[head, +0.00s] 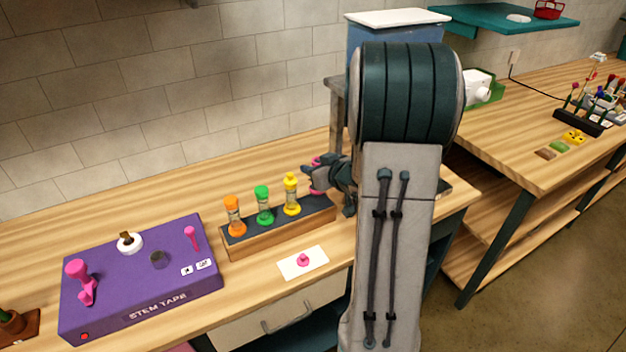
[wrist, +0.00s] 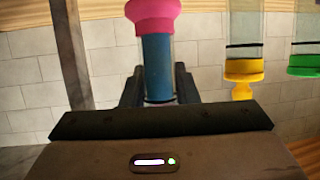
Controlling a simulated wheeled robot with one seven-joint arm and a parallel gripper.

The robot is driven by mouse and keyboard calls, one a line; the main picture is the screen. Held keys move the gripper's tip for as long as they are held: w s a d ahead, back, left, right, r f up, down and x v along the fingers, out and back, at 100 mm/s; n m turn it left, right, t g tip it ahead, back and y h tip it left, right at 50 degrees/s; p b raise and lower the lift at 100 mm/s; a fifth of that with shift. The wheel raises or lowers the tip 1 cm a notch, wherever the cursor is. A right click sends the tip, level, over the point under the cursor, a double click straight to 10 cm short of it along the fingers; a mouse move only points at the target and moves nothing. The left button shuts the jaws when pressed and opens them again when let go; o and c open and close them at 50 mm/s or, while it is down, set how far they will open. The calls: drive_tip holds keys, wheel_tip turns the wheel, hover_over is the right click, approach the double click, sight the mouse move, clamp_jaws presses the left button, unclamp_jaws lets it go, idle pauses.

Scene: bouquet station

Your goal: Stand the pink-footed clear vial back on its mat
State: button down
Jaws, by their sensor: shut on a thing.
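The pink-footed clear vial (wrist: 157,62) is held between the two fingers of my gripper (wrist: 158,90). In the wrist view its wide pink end is at the top of the picture, with blue showing inside the clear tube beside it. In the head view my gripper (head: 314,178) is above the worktable at the right end of the vial rack, and only bits of pink show around the fingers. The white mat (head: 288,268) lies on the table in front of the rack, apart from the gripper. A pink shape shows at its middle; I cannot tell whether it is printed.
A wooden rack (head: 240,249) holds orange (head: 233,216), green (head: 263,205) and yellow (head: 291,195) vials, close left of my gripper. A purple stem tape box (head: 140,285) stands at the left. Bare table surrounds the mat. A blue bin (head: 365,36) stands behind my arm.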

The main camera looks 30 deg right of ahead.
drive_tip(key=shift+a+f, duration=0.1)
drive_tip(key=shift+f, duration=1.65)
drive_tip(key=shift+f, duration=0.15)
drive_tip(key=c, duration=1.1)
unclamp_jaws()
